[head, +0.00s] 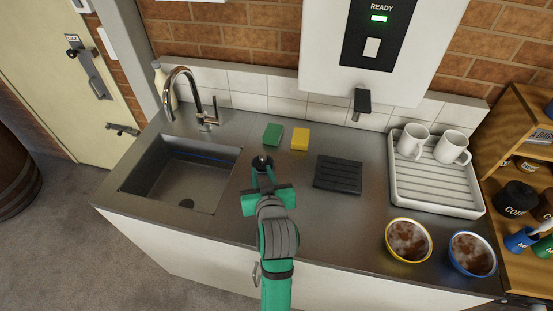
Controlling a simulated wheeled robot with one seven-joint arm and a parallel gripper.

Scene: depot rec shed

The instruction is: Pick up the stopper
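A small round black piece, which looks like the stopper (262,161), is at the tip of my gripper, over the steel counter to the right of the sink. My gripper (262,170) reaches forward from the bottom of the view, its fingertips right at the near side of the black piece. I cannot tell whether the fingers grip it or only stand at it, nor whether it rests on the counter. The sink basin (160,178) is at the left, with a dark drain spot (186,203) in its floor.
A green sponge (273,134) and a yellow sponge (300,139) lie just behind. A black ribbed mat (338,174) is to the right. A drying tray (437,198) with two white mugs and two filled bowls (408,240) stand farther right. The tap (190,95) rises behind the sink.

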